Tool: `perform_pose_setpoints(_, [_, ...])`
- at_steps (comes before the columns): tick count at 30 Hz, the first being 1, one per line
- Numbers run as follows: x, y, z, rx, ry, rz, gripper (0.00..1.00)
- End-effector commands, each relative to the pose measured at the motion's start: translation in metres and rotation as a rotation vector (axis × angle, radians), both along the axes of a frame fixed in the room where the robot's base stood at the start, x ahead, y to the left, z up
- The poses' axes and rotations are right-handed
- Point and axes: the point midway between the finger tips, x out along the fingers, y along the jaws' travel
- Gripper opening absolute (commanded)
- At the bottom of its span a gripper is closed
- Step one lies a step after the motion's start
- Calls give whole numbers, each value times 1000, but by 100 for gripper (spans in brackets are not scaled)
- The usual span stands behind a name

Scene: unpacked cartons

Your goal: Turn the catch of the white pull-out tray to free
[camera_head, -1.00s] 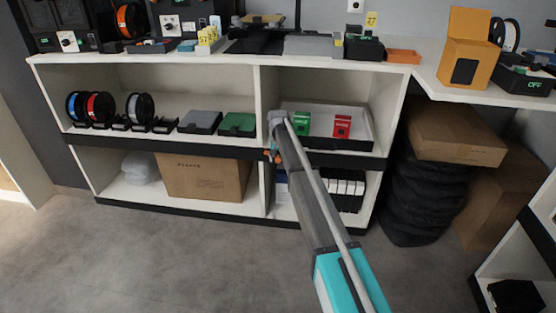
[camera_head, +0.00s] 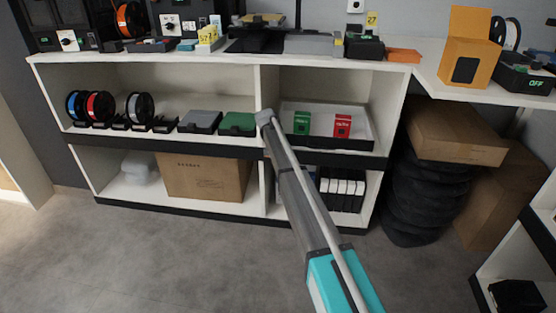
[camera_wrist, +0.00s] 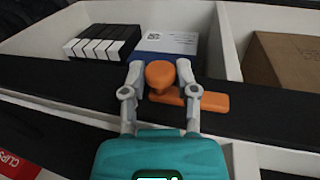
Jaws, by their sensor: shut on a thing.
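The white pull-out tray (camera_head: 366,125) sits on the upper right shelf in the head view, with a green box (camera_head: 302,122) and a red box (camera_head: 342,126) in it. The catch (camera_wrist: 216,103) is orange, with a round knob and a flat bar, on a black front strip in the wrist view. Its bar lies along the strip, reaching right of the knob. My gripper (camera_wrist: 160,73) has one finger on each side of the knob and is shut on it. In the head view my arm hides the catch.
In the head view, a green case (camera_head: 238,123) stands left of the shelf divider. The floor in front is clear.

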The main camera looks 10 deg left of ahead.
Motion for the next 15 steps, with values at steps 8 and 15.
perform_pose_setpoints(8, [-1,0,0,-25,2,-1,0])
perform_pose_setpoints(15, [-1,0,0,-24,1,-1,63])
